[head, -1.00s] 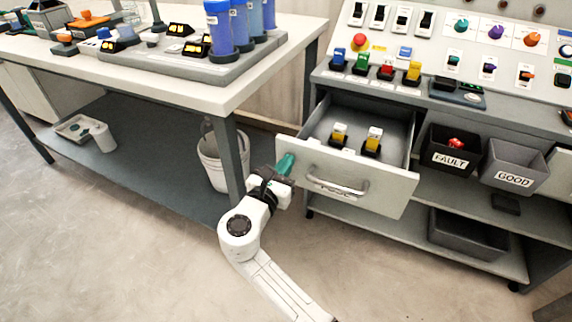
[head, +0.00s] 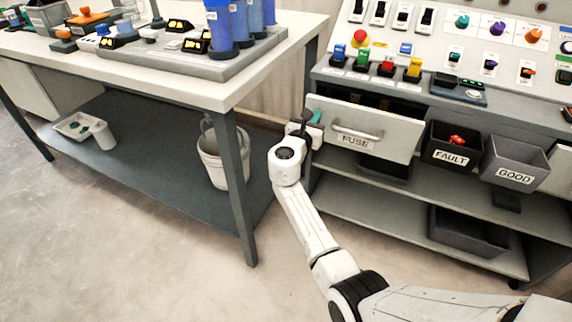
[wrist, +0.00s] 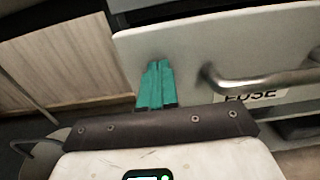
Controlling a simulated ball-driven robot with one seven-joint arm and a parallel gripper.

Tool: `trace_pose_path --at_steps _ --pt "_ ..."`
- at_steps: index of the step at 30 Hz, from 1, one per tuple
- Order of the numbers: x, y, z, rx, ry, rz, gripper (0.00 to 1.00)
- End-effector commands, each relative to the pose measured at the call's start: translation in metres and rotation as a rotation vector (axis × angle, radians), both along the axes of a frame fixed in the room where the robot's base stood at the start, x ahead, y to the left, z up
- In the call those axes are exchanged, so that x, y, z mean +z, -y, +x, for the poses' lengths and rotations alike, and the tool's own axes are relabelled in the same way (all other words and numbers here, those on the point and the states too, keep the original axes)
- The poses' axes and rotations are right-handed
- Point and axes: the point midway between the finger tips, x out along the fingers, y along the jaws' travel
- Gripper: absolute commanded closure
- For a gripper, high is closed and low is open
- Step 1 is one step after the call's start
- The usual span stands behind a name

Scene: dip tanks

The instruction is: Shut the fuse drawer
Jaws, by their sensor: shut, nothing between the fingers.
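The fuse drawer (head: 395,133) is a light grey front with a metal bar handle (head: 357,131) and a FUSE label. The two fuses inside are out of sight. My gripper (head: 314,117) is shut and empty, with its teal fingertips at the left end of the drawer front. In the wrist view the teal fingers (wrist: 156,84) meet or nearly meet the drawer front (wrist: 185,50), left of the handle (wrist: 260,80).
A FAULT bin (head: 450,148) holding something red and a GOOD bin (head: 514,162) stand right of the drawer. A workbench (head: 200,92) with a white bucket (head: 213,160) beneath it is on the left. Floor in front is clear.

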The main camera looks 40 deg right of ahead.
Motion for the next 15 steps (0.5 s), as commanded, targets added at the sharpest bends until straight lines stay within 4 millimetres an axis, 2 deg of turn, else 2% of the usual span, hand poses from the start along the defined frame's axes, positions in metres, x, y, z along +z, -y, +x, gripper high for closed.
trace_pose_path --at_steps 1,6,15 --pt "-0.003 0.013 0.003 -0.005 0.001 0.0 1.0" --pt "-0.003 0.041 0.014 -0.003 0.0 -0.001 1.0" --pt "-0.001 0.066 0.024 0.0 -0.001 0.0 1.0"
